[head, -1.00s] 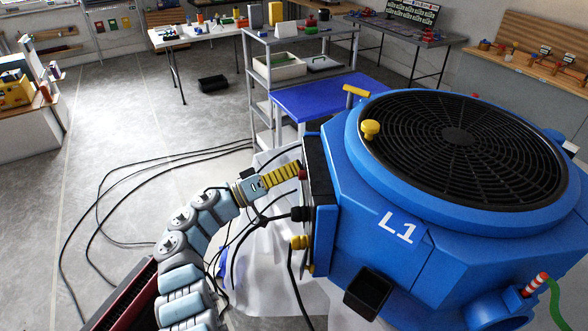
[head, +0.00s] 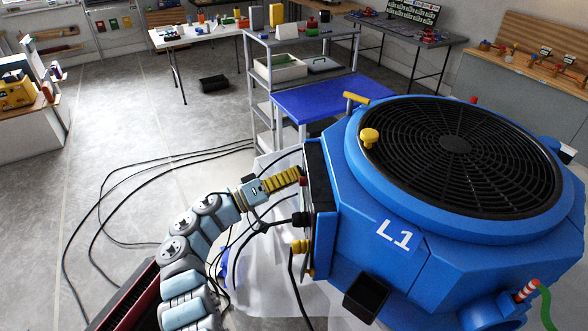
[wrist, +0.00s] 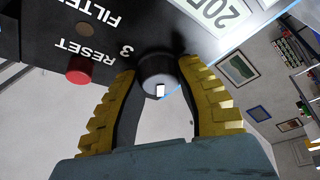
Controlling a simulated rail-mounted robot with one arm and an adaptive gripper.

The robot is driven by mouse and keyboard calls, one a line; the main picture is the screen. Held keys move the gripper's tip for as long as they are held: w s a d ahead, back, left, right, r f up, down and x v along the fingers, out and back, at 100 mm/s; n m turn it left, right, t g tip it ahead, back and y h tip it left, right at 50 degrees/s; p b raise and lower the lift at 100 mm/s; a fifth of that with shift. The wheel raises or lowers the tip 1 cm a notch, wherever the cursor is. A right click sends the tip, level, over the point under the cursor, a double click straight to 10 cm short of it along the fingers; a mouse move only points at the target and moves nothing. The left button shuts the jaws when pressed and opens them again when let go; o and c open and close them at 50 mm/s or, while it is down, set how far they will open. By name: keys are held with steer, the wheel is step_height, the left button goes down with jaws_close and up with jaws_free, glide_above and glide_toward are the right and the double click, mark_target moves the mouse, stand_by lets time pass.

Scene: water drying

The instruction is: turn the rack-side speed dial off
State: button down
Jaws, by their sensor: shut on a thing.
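The speed dial (wrist: 158,76) is a dark round knob with a small white mark, on a black panel (wrist: 110,18) in the wrist view. The number 3 shows to the left of the dial. My gripper (wrist: 162,82) has its yellow ridged fingers closed on either side of the dial. In the head view my gripper (head: 298,176) reaches the panel side of the blue machine marked L1 (head: 400,250); the dial itself is hidden there.
A red RESET button (wrist: 79,71) sits left of the dial, close to the left finger. Black cables (head: 130,180) lie on the floor and hang near my arm. A grey shelf rack (head: 262,75) stands behind the machine.

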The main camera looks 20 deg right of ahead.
steer(key=n+p, duration=0.1)
steer(key=p, duration=0.1)
steer(key=r+n+t+p, duration=0.1)
steer(key=p, duration=0.1)
steer(key=shift+n+y, duration=0.3)
steer(key=shift+y, duration=0.1)
steer(key=n+y+p, duration=0.1)
steer(key=n+p, duration=0.2)
steer(key=p, duration=0.2)
steer(key=shift+d, duration=0.1)
steer(key=n+y+p, duration=0.1)
steer(key=n+p, duration=0.2)
steer(key=p, duration=0.1)
steer(key=shift+f+t, duration=0.1)
steer(key=shift+t, duration=0.2)
steer(key=shift+f+n+y+p, duration=0.25)
steer(key=shift+n+y+p, duration=0.25)
steer(key=shift+n+p, duration=0.4)
steer(key=shift+f+n, duration=0.1)
steer(key=shift+n, duration=0.2)
steer(key=c, duration=0.6)
jaws_free()
steer(key=shift+d, duration=0.1)
steer(key=shift+c, duration=0.2)
